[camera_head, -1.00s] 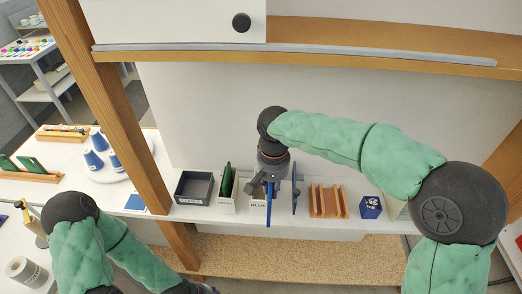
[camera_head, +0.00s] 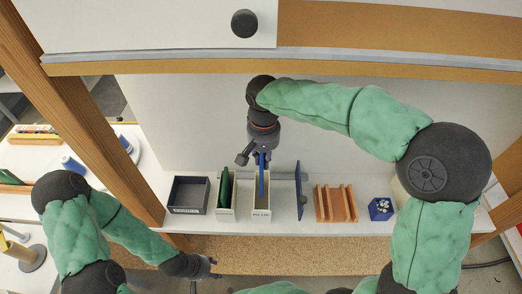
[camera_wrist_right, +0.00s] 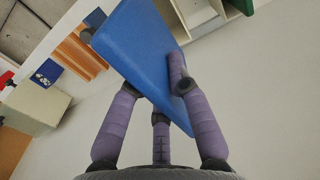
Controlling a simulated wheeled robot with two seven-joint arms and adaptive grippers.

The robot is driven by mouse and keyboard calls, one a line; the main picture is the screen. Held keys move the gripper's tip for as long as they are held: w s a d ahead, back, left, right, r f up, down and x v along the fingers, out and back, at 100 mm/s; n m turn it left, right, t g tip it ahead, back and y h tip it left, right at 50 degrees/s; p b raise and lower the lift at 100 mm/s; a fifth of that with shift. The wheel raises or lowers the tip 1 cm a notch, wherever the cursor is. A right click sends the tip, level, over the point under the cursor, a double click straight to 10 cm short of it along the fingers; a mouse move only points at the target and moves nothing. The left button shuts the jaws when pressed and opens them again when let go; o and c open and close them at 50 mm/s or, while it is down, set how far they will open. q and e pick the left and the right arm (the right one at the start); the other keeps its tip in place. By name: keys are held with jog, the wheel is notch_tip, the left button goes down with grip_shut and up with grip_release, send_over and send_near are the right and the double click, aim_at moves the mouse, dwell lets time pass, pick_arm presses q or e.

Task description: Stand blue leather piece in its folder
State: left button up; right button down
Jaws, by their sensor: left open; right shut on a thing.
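The blue leather piece (camera_head: 262,178) is upright, edge-on in the head view, and shows broad-faced in the right wrist view (camera_wrist_right: 145,50). My right gripper (camera_head: 263,153) is shut on its upper part; its fingers also show in the wrist view (camera_wrist_right: 165,85). The white folder with a blue-lettered label (camera_head: 261,216) stands on the shelf directly below. The piece's lower end overlaps the folder's opening; I cannot tell how far inside it is. My left gripper (camera_head: 205,267) is open and empty, low in front of the shelf.
A folder holding a green piece (camera_head: 226,188) stands left of the blue one, then a dark grey tray (camera_head: 188,210). To the right are an upright dark blue panel (camera_head: 299,188), a slotted wooden rack (camera_head: 335,204) and a small blue box (camera_head: 381,209). A wooden post (camera_head: 130,180) stands left.

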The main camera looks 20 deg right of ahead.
jog(key=shift+s+r, duration=0.1)
jog(key=shift+s, duration=0.05)
dwell(0.3)
jog(key=shift+f+b, duration=2.95)
jog(key=shift+f, duration=2.6)
jog(key=c, duration=1.1)
grip_release()
notch_tip(320, 180, up, 12)
jog(key=shift+f, duration=0.1)
